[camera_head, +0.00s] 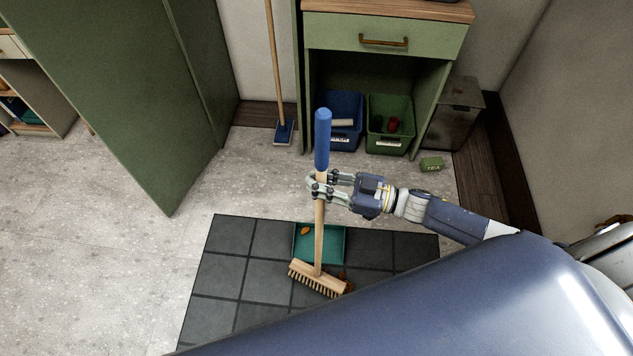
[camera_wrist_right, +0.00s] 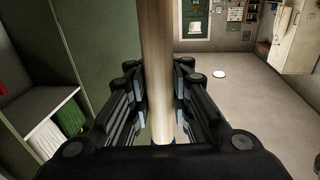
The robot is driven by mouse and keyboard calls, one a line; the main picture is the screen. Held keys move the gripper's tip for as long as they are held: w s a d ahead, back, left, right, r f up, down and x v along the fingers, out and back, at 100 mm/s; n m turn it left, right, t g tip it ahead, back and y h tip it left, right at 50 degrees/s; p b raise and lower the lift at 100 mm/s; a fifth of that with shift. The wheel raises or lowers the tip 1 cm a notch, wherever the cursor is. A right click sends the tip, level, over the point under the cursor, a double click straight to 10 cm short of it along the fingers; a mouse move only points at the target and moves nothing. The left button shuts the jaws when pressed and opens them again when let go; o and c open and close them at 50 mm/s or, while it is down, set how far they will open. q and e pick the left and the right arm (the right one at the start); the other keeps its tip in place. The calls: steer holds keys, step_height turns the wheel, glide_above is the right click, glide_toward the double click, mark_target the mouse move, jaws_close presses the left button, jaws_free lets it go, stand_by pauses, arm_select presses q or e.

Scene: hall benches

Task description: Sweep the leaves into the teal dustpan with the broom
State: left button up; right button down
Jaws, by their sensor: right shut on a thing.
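The broom (camera_head: 319,235) stands nearly upright, with a blue grip on top, a wooden handle and a wide bristled head low on the dark tiled mat (camera_head: 225,270). My right gripper (camera_head: 320,187) is shut around its handle below the blue grip. In the right wrist view the handle (camera_wrist_right: 157,70) runs between the fingers. The teal dustpan (camera_head: 335,240) lies on the mat just behind the broom head. One orange leaf (camera_head: 305,231) lies in the dustpan at its left. Brown leaves (camera_head: 346,282) show at the right end of the broom head, partly hidden by it. My left gripper is not in view.
A green cabinet (camera_head: 385,32) holds a blue bin (camera_head: 345,138) and a green bin (camera_head: 390,145) on its lower level. A small green box (camera_head: 431,164) lies on the floor. A second long-handled brush (camera_head: 283,132) leans at the wall. The floor at left is clear.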

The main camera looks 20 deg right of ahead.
mark_target(317, 166)
steer(key=shift+w+d+r, duration=0.1)
steer(key=shift+w+d, duration=0.05)
steer(key=shift+w, duration=0.25)
steer(key=shift+w+d+r+p, duration=0.15)
steer(key=shift+w+r+p, duration=0.2)
steer(key=shift+r+p, duration=0.25)
steer(key=shift+s+r+p, duration=0.25)
steer(key=shift+r+p, duration=0.55)
steer(key=shift+r, duration=0.2)
steer(key=shift+w+r+p, duration=0.1)
steer(key=shift+r+p, duration=0.45)
steer(key=shift+p, duration=0.05)
steer(key=shift+r, duration=0.25)
